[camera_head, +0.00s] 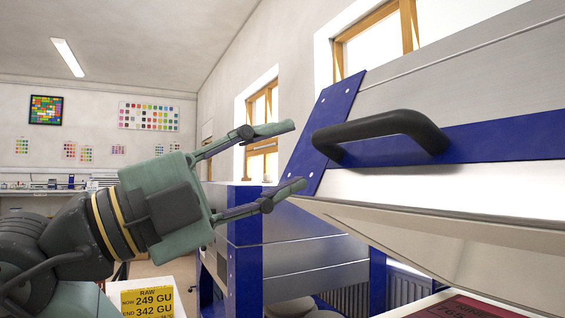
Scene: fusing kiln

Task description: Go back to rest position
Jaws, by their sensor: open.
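My gripper (293,156) is in the middle of the head view, its green body (165,205) at the end of my dark arm. Its two fingers are spread apart and point right, with nothing between them. The kiln lid (470,100) fills the right side, silver with blue strips, and is raised and tilted. Its black handle (385,132) is just right of the fingertips in the picture. The fingers are not around the handle, and a gap shows between them. The kiln's inside is mostly hidden.
Blue-and-silver equipment (290,245) stands below and behind the gripper. A dark red panel (465,306) is at the bottom right. Open room shows at the upper left.

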